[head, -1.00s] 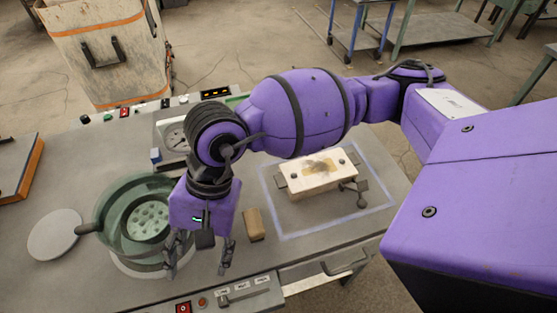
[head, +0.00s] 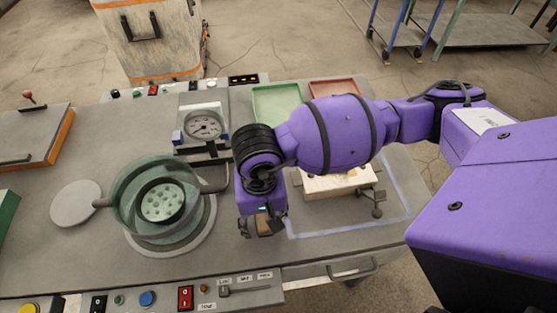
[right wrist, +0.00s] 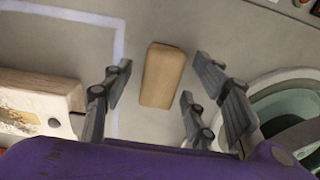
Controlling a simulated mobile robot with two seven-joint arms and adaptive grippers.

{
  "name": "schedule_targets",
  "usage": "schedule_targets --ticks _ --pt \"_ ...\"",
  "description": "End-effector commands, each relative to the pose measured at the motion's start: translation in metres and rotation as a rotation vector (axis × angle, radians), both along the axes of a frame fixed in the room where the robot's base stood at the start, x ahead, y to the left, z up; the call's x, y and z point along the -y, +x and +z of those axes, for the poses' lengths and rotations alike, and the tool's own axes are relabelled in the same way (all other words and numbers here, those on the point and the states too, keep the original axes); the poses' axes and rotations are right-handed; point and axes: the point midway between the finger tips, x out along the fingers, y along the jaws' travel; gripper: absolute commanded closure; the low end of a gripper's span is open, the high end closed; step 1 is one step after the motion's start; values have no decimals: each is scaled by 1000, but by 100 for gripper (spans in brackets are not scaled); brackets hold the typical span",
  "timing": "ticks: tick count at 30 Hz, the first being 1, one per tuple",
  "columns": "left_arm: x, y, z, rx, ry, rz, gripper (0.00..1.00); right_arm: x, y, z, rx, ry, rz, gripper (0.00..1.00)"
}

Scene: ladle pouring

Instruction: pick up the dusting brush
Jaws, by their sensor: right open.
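The dusting brush appears as a tan wooden block (right wrist: 162,75) lying on the grey tabletop in the right wrist view; no bristles show. My right gripper (right wrist: 150,92) is open and empty. Its fingers stand apart on either side of the block's near end, with gaps on both sides. In the head view the gripper (head: 261,226) hangs down at the block (head: 264,227), which is partly hidden by the gripper. My left gripper is not in view.
A white mold box (head: 340,184) with a dark clamp stands right of the gripper, inside a pale outlined square. A round green pot (head: 128,207) stands left. A dial gauge (head: 204,125), a green tray (head: 276,104) and a red tray (head: 334,90) lie behind.

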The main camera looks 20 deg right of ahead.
Motion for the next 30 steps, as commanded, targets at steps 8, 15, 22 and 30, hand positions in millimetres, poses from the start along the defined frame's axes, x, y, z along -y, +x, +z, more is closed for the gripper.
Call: schedule_targets --ticks 8,15,22,30 --pt "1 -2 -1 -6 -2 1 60 -1 1 -7 4 1 2 47" --pt "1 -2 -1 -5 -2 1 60 -1 1 -7 4 1 2 72" --pt "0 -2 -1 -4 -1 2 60 -1 2 -6 4 1 1 97" --pt "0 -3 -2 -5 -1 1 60 -1 2 -4 6 1 1 97"
